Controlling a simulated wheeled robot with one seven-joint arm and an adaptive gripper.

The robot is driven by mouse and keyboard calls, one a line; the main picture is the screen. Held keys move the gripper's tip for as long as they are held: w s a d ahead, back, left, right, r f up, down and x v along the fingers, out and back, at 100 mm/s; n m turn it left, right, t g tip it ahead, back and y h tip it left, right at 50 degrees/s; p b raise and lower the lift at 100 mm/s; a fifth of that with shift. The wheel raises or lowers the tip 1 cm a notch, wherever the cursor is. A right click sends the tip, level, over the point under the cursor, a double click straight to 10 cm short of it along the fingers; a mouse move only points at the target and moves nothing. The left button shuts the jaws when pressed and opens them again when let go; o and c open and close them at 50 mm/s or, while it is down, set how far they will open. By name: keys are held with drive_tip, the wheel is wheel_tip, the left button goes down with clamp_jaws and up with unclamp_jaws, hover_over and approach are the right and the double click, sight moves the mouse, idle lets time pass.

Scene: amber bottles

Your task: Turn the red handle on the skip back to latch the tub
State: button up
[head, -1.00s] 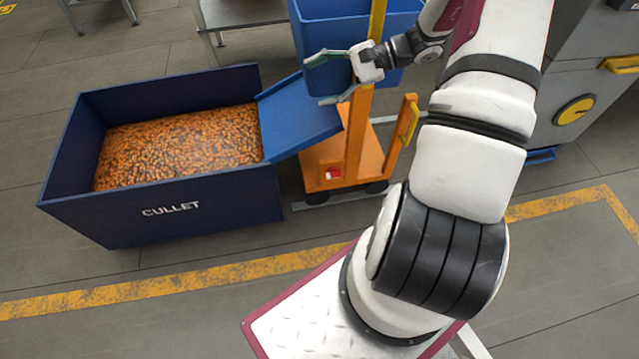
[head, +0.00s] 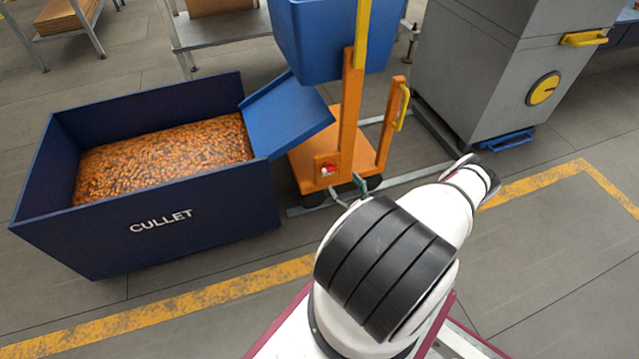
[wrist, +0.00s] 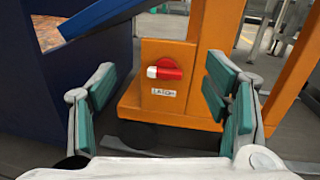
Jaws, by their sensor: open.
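The red handle (head: 328,168) is on the orange base of the skip (head: 346,130), low on its front. In the wrist view the red handle (wrist: 168,70) lies level, its pale end to the left, above a "LATCH" label (wrist: 163,92). The blue tub (head: 322,45) sits high on the skip's post and looks upright. My gripper (head: 351,190) is low in front of the skip, partly hidden by my arm in the head view. In the wrist view my gripper (wrist: 164,96) is open, its green-padded fingers either side of the handle in the picture, touching nothing visible.
A dark blue CULLET bin (head: 165,245) full of amber pieces stands left, with a blue chute (head: 288,115) between it and the skip. An orange upright with a yellow grip (head: 403,107) rises right of the handle. A grey machine (head: 500,75) stands further right.

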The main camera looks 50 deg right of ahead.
sight(331, 171)
wheel_tip(331, 171, down, 5)
drive_tip(key=s+a+m+g+h, duration=0.2)
drive_tip(key=b+x, duration=0.1)
drive_tip(key=x, duration=0.3)
drive_tip(key=b+x, duration=0.2)
drive_tip(key=x, duration=0.3)
drive_tip(key=b+x, duration=0.1)
drive_tip(key=x, duration=0.3)
drive_tip(key=shift+w+d+r, duration=0.15)
drive_tip(key=shift+w+r, duration=0.2)
drive_tip(key=shift+r, duration=0.05)
drive_tip(key=c, duration=1.2)
